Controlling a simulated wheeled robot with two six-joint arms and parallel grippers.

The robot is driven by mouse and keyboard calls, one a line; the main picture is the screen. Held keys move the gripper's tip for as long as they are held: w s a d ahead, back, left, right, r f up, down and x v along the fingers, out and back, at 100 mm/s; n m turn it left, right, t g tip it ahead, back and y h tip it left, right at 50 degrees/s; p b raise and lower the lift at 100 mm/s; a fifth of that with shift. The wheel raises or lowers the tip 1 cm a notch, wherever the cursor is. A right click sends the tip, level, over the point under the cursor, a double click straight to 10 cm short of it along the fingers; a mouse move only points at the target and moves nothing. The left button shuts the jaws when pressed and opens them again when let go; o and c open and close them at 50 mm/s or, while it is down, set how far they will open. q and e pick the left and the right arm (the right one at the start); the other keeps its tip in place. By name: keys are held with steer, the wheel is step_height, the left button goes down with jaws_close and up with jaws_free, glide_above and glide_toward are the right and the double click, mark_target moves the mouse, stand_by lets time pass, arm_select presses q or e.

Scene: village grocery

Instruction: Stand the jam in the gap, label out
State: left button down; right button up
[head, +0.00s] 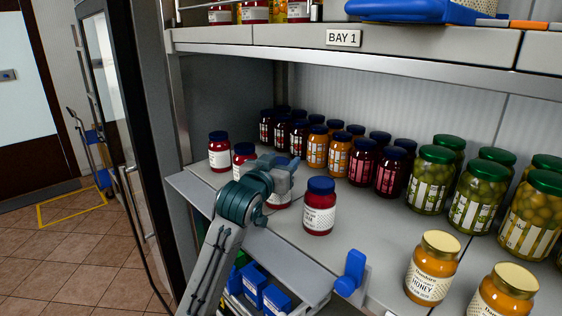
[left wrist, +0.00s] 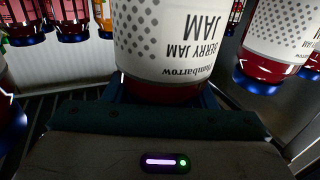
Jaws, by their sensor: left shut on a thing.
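My left gripper (head: 284,178) is shut on a berry jam jar (head: 283,200) with a blue lid and white label, mostly hidden behind the gripper in the head view. In the left wrist view the held jar (left wrist: 180,35) fills the middle; its label, reading "Berry Jam", faces my gripper and appears upside down. The jar is in the front row, between a like jar (head: 244,158) on its left and another (head: 319,207) on its right. I cannot tell whether its base touches the shelf. My right gripper is out of view.
Another jam jar (head: 219,152) stands farther left. Several dark, orange and red jars stand behind. Green-lidded jars (head: 430,180) and honey jars (head: 433,268) stand to the right. The upper shelf (head: 290,37) is overhead. A blue piece (head: 350,273) stands up at the front edge.

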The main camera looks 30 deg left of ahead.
arm_select(q)
steer(key=c, duration=0.5)
jaws_free()
steer(key=shift+s+f+b, duration=0.15)
steer(key=shift+s+b, duration=0.2)
steer(key=shift+s, duration=0.15)
steer(key=s+b, duration=0.3)
steer(key=s, duration=0.7)
steer(key=shift+d+b, duration=0.3)
steer(key=shift+b, duration=0.05)
